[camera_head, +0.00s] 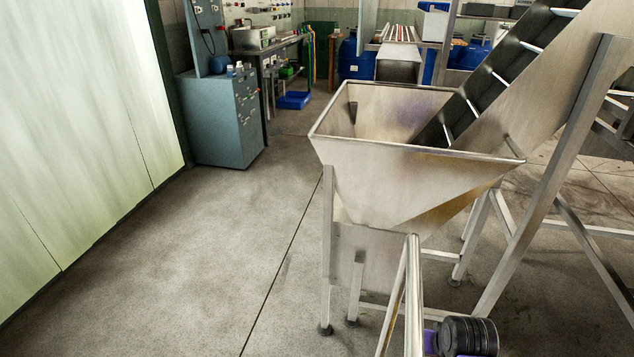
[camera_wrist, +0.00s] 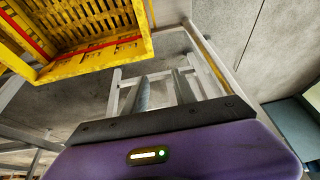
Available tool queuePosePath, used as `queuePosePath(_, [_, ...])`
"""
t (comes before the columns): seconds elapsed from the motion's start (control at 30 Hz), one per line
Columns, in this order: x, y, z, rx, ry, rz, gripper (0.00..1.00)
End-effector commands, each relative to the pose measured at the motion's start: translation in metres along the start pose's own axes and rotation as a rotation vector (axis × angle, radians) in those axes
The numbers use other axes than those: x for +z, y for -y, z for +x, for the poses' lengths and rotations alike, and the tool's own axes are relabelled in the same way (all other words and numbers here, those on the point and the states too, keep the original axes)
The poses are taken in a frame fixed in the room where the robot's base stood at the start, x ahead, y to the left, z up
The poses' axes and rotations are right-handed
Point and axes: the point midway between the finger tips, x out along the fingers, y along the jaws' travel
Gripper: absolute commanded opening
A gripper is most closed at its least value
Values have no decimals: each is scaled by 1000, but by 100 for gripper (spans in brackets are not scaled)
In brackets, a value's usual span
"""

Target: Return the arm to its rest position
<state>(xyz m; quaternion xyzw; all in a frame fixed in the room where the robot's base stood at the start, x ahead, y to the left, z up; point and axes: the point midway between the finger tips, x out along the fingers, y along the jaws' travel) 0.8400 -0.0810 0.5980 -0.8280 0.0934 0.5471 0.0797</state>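My gripper (camera_wrist: 164,80) shows in the wrist view beyond my purple wrist housing and a dark crossbar. Its two grey fingers stand apart, with bare floor and a pale metal frame showing between and behind them. Nothing is held between them. In the head view only a small part of my arm (camera_head: 466,336), black and purple, shows at the bottom edge, low in front of the steel hopper. The rest of the arm and the gripper are out of that view.
A steel hopper (camera_head: 375,187) on legs stands close ahead, with an inclined conveyor (camera_head: 495,85) rising right. A yellow crate (camera_wrist: 78,62) is at upper left in the wrist view. A grey-blue cabinet (camera_head: 226,122) stands at back left. The left floor is clear.

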Motion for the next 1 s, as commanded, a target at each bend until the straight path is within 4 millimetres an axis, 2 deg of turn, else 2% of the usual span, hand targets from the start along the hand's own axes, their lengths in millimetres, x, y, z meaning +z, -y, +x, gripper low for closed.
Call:
queuePosePath(0.1, [-14,-1,-14,-9,-196,-26,33])
queuePosePath(0.17, [-17,0,-25,-14,-295,-43,33])
queuePosePath(0.33, [-4,1,-72,-33,-550,-92,33])
queuePosePath(0.57, [39,5,-156,-69,-804,-145,33])
queuePosePath(0.7, [70,8,-213,-96,-918,-167,33])
queuePosePath(1.0, [136,10,-337,-149,-1066,-186,33])
